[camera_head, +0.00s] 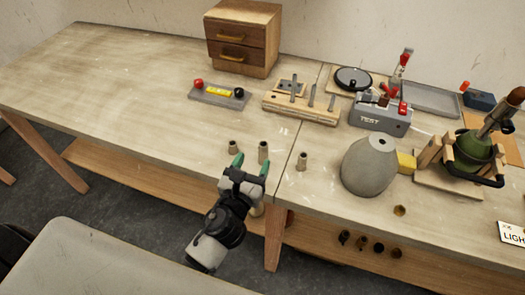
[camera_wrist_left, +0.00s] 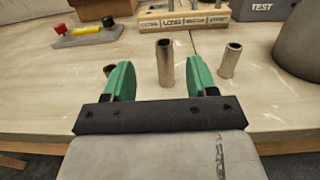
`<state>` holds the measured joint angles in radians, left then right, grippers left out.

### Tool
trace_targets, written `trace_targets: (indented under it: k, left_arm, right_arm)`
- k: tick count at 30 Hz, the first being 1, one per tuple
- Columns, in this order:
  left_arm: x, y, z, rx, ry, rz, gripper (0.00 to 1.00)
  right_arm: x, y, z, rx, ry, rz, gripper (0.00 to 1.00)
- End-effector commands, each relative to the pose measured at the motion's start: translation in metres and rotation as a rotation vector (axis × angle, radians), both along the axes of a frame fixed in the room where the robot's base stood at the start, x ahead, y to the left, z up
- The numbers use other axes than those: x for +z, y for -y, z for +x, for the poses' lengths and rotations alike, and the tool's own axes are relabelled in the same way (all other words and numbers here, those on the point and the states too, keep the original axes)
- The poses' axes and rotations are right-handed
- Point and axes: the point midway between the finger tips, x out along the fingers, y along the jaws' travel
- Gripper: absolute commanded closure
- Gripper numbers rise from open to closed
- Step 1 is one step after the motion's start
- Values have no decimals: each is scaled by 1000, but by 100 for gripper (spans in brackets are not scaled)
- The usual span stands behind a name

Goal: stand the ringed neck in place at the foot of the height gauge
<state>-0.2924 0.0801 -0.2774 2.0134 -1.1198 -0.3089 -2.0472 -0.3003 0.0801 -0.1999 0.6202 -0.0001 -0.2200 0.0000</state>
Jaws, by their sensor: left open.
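Three short metal tubes stand upright near the table's front edge: a left one (camera_head: 233,147), a taller middle one (camera_head: 263,152) and a right one (camera_head: 302,161). I cannot make out which bears a ring. My left gripper (camera_head: 251,165) is open and empty, its green fingers pointing at the middle tube. In the left wrist view the middle tube (camera_wrist_left: 165,62) shows in the gap between the fingers, nearer the right one; the right tube (camera_wrist_left: 231,60) is outside, and the left tube is mostly hidden. A wooden rack with pegs (camera_head: 300,108), possibly the height gauge, stands behind. My right gripper is not in view.
A grey rounded lamp body (camera_head: 370,168) stands right of the tubes. Behind are a test box (camera_head: 380,115), a bar with red and black knobs (camera_head: 219,95) and a drawer cabinet (camera_head: 243,38). The table's left part is clear.

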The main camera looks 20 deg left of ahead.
Motion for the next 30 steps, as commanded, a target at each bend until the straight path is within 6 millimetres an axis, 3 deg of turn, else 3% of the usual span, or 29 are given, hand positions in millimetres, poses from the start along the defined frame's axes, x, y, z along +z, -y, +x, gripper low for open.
trace_targets:
  k: [3, 11, 18, 28, 30]
  left_arm:
    - [2, 1, 20, 0, 3, -1, 43]
    - [1, 2, 43, 2, 0, -2, 43]
    - [-1, 6, 78, 1, 1, -1, 43]
    - [-2, 6, 87, 0, 0, -1, 43]
    - [-2, 6, 86, 0, 0, -1, 50]
  right_arm:
    - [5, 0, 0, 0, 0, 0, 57]
    - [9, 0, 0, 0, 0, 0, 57]
    - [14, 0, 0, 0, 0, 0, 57]
    - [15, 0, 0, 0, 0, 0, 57]
    - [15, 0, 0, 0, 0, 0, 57]
